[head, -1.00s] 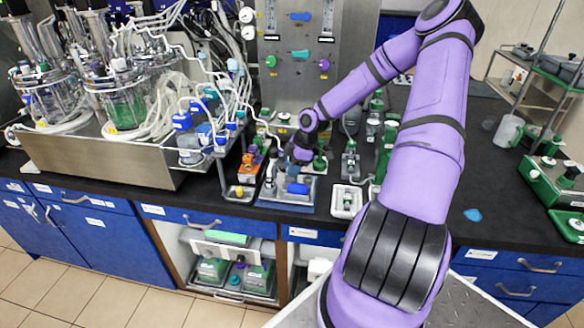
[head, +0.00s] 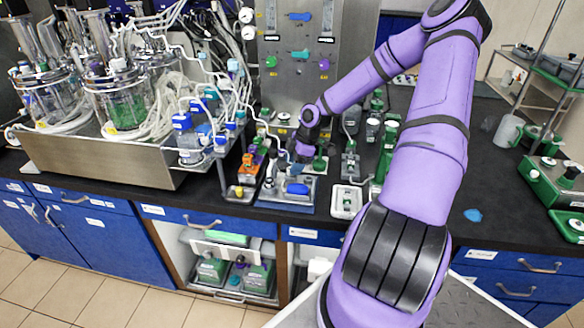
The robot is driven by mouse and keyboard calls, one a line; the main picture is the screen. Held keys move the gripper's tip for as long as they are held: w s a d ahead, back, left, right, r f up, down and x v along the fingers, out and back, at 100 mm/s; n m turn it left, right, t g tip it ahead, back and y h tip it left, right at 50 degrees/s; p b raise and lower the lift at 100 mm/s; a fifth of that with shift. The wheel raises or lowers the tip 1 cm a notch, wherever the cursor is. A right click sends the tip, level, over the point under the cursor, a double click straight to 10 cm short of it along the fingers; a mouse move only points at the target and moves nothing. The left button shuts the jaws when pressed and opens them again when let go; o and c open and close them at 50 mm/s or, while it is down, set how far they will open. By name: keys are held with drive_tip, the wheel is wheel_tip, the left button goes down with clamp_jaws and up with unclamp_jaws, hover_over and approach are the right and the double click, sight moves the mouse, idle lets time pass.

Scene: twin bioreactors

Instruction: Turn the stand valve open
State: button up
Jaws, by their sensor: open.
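A blue lever-like handle (head: 297,188) lies roughly level on a low grey stand (head: 270,206) near the front edge of the bench. I take this to be the stand valve, but its fittings are too small to make out. My gripper (head: 303,152) is open above and behind the blue handle, apart from it. It hangs at the end of my purple arm, close to a green-topped item (head: 319,163). The fingertips are small and partly hidden, and nothing shows held between them.
An orange block (head: 248,172) stands left of the stand, and a white tray (head: 346,203) to its right. The steel panel (head: 290,85) with coloured handles rises behind. Tubes and glass bioreactors (head: 120,100) crowd the left.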

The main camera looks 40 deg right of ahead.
drive_tip(key=v, duration=0.9)
drive_tip(key=shift+s, duration=0.1)
drive_tip(key=s+a+r+m+g+h, duration=0.1)
drive_tip(key=s+a+r+m+h, duration=0.25)
drive_tip(key=a+r, duration=0.5)
drive_tip(key=s+a+r+m+g+h, duration=0.1)
drive_tip(key=s+a+r+m+h, duration=0.25)
drive_tip(key=a+r, duration=0.55)
drive_tip(key=s+a+r+m+t+y, duration=0.1)
drive_tip(key=s+a+r, duration=0.2)
drive_tip(key=s+r, duration=0.1)
drive_tip(key=s+a+r+m+t+y, duration=0.1)
drive_tip(key=s+a+r+m+t, duration=0.1)
drive_tip(key=s+r, duration=0.2)
drive_tip(key=s+a+r+m+t+y, duration=0.1)
drive_tip(key=s+a+r+m+t, duration=0.1)
drive_tip(key=s, duration=0.7)
wheel_tip(320, 180, up, 2)
drive_tip(key=shift+a, duration=0.8)
